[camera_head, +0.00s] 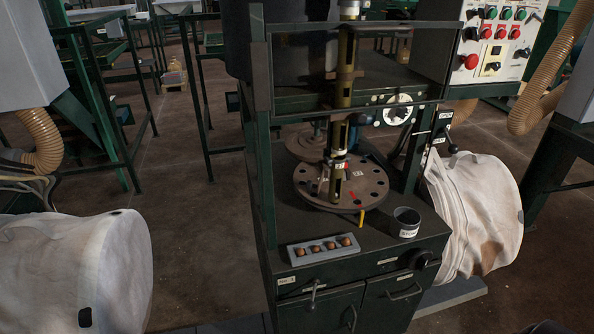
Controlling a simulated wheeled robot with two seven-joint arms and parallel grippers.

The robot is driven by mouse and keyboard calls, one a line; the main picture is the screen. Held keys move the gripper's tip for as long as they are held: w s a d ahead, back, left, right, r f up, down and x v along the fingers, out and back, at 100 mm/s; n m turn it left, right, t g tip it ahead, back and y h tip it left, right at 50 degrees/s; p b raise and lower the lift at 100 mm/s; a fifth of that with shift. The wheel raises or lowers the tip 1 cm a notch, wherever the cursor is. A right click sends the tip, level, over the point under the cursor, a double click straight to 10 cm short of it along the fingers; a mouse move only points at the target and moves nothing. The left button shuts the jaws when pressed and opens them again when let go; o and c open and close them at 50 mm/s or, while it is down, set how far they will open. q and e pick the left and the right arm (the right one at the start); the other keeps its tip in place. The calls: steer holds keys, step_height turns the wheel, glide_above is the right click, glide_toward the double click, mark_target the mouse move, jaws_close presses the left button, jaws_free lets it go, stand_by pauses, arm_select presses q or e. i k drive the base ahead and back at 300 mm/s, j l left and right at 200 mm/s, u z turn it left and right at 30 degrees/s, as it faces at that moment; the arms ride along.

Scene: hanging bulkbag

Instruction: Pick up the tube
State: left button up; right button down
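An upright olive-brass tube (345,70) stands in the middle of the green machine frame, with a slotted lower section (338,180) reaching down to a round brown plate with holes (312,187). I cannot tell whether this is the task's tube. A small yellow stick-like piece (361,217) stands at the plate's front edge. Ribbed tan hoses hang at the right (550,75) and left (40,140). Neither of my grippers is clearly in view. A small dark shape at the bottom right edge is too cut off to identify.
White bags bulge at left (80,270) and right (480,210). A button panel (497,40) is upper right. Floor shows left of the machine.

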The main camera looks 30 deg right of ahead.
mark_target(337, 162)
steer(key=i+j+z, duration=0.75)
steer(key=i+j, duration=0.25)
steer(key=z, duration=1.25)
